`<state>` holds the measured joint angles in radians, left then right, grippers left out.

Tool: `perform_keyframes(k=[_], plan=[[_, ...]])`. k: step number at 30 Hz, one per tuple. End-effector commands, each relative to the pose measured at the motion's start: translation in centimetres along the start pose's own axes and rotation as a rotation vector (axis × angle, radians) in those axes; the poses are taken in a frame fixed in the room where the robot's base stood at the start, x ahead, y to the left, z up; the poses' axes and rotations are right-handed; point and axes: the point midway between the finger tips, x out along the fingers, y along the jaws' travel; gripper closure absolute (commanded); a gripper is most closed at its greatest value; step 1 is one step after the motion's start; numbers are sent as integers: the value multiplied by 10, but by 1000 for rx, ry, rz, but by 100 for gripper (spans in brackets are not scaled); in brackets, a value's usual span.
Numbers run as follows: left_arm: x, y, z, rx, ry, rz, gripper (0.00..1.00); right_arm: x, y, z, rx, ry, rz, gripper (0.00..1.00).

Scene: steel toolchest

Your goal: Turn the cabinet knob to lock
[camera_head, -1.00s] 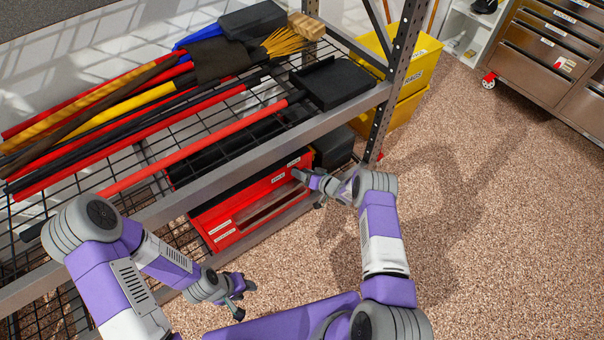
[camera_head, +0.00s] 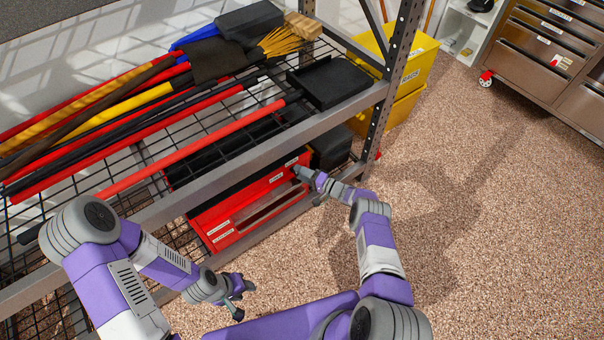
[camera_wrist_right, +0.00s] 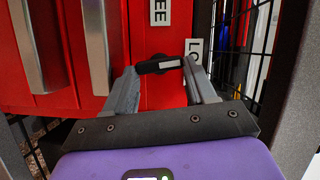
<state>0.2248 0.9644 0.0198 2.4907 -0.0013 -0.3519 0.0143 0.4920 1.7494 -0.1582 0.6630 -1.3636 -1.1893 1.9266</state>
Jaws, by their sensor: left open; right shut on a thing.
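The red cabinet (camera_head: 262,208) sits on the lower shelf in the head view, and its red front fills the upper part of the right wrist view (camera_wrist_right: 60,70). A black knob (camera_wrist_right: 160,65) on this front lies between the fingers of my right gripper (camera_wrist_right: 165,72), which is shut on it. White labels beside the knob show "EE" and "LO", partly cut off or covered. In the head view my right gripper (camera_head: 303,178) reaches the cabinet's right end and hides the knob. My left gripper (camera_head: 241,295) is open and empty, in front of the shelf.
The steel shelf's front beam (camera_head: 250,150) runs above the cabinet, with brooms and red poles (camera_head: 190,150) lying on top. Yellow bins (camera_head: 408,75) stand behind the shelf post (camera_head: 385,90). A steel toolchest (camera_head: 560,60) is at the upper right. The speckled floor at right is clear.

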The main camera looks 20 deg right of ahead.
Motion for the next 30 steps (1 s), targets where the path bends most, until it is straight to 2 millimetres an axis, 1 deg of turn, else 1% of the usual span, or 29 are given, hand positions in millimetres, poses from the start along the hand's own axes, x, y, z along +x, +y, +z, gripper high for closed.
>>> perform_keyframes(k=[7,19,20,24,25,30], plan=[[0,0,0,0,0,0,57,0,2,1,47,-2,-18,75],[0,0,0,0,0,0,57,0,2,1,51,-2,-20,75],[0,0,0,0,0,0,57,0,2,1,51,-2,-20,43],[0,0,0,0,0,0,57,0,2,1,50,-1,-19,22],[0,0,0,0,0,0,57,0,2,1,50,-1,-19,19],[0,0,0,0,0,0,57,0,3,1,50,0,-16,19]])
